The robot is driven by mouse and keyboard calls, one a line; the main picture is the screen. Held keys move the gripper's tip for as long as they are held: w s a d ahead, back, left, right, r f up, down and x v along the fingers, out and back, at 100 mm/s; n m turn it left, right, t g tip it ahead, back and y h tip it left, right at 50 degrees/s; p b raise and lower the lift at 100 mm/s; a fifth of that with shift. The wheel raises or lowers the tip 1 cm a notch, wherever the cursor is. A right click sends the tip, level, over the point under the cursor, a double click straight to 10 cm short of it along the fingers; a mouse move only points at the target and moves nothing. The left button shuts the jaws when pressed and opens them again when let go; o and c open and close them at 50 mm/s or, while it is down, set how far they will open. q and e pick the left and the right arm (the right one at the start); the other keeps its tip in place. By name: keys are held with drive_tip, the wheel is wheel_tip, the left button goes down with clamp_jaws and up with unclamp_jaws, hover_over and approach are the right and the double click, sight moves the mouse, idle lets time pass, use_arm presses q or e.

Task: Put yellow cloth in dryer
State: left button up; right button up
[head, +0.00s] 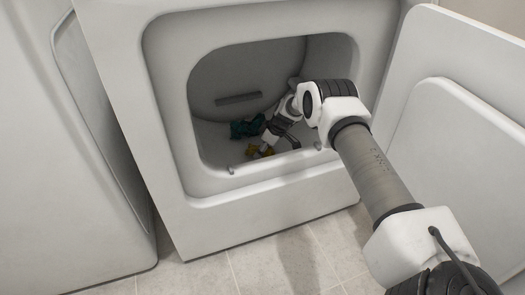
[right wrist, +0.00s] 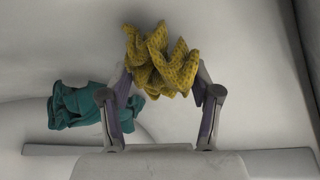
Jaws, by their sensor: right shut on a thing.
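The yellow cloth (head: 258,151) is a crumpled, textured bundle inside the dryer (head: 222,228), just within the opening at the lower part of the drum. My right gripper (head: 270,146) reaches in through the open door and is shut on it. In the right wrist view, the yellow cloth (right wrist: 160,62) is pinched between the two fingertips of my right gripper (right wrist: 163,88). I cannot tell whether the cloth touches the drum floor. My left gripper is not in view.
A teal cloth (head: 246,128) lies in the drum beside the yellow one; it also shows in the right wrist view (right wrist: 84,107). The dryer door (head: 455,130) stands open at the right. Another white appliance (head: 60,180) stands at the left. The tiled floor (head: 270,265) in front is clear.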

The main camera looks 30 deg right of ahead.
drive_tip(key=shift+f+b, duration=0.3)
drive_tip(key=o, duration=1.3)
drive_tip(key=shift+r, duration=0.1)
drive_tip(key=shift+c, duration=0.2)
drive_tip(key=shift+r+p, duration=0.55)
drive_tip(key=shift+p, duration=0.1)
drive_tip(key=p+v, duration=0.3)
drive_tip(key=v, duration=0.3)
drive_tip(key=shift+s+r, duration=0.2)
drive_tip(key=shift+r, duration=0.05)
drive_tip(key=shift+s+d+r, duration=0.15)
